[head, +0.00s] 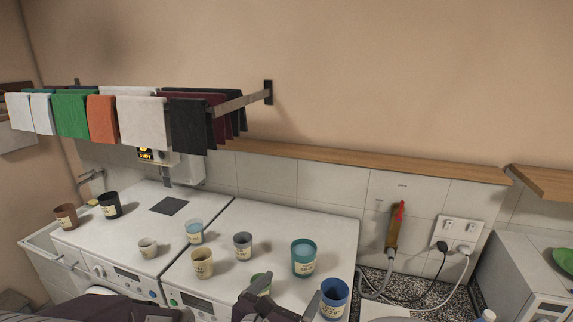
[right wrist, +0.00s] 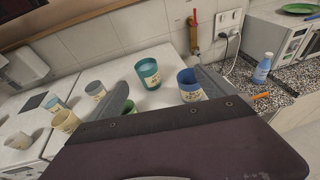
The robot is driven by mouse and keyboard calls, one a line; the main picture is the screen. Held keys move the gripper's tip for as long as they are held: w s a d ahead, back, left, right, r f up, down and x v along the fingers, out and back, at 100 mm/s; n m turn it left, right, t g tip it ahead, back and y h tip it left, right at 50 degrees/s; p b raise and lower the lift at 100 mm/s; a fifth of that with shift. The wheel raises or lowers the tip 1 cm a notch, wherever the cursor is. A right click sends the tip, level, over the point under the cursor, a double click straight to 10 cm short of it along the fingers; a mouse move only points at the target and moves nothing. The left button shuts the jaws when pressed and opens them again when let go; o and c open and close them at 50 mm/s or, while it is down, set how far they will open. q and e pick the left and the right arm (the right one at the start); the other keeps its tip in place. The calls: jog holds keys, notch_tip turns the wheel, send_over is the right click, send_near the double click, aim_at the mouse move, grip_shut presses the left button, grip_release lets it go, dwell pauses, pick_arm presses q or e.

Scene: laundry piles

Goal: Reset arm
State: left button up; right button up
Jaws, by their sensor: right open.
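My right gripper (head: 288,294) is at the bottom of the head view, above the front of the right washing machine. Its two fingers are spread apart, and the right wrist view shows them apart too (right wrist: 165,92). No object is clasped between them. A green cup (head: 261,281) shows just behind the left finger, and a blue cup (head: 335,294) stands beside the right finger. From these views I cannot tell whether the fingers touch either cup. Dark parts of my left arm show at the bottom left, but its gripper is not seen.
A teal cup (head: 303,258), grey cup (head: 243,245) and cream cup (head: 202,262) stand on the right machine top (head: 275,228). Brown (head: 65,217) and black (head: 110,206) cups stand far left. Cloths hang from a wall rack (head: 241,101). A bottle (right wrist: 262,68) stands at right.

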jog(key=w+d+f+m+g+h+b, duration=0.2)
jog(key=d, duration=0.4)
jog(key=w+d+f+m+g+h+b, duration=0.1)
jog(key=w+d+f+m+h+b, duration=0.1)
jog(key=d, duration=0.4)
jog(key=s+d+f+m+g+b, duration=0.6)
jog(key=s+d+f+m+g, duration=0.35)
jog(key=d+f, duration=0.55)
jog(key=s+a+f+m+g+y+b, duration=0.1)
jog(key=s+f+m+g+y+b, duration=0.15)
jog(key=s+f+m+y, duration=0.6)
pick_arm(q)
notch_tip(320, 180, down, 13)
jog(key=w, duration=0.1)
jog(key=shift+d, duration=0.2)
pick_arm(e)
jog(key=w+a+f+m+t+y, duration=0.2)
jog(key=w+a+f+m+t, duration=0.1)
jog(key=a+m, duration=0.5)
jog(key=shift+w+a+f+m, duration=0.15)
jog(key=shift+w+f+m, duration=0.2)
jog(key=shift+w+m, duration=0.35)
pick_arm(q)
jog(key=shift+s+f, duration=0.1)
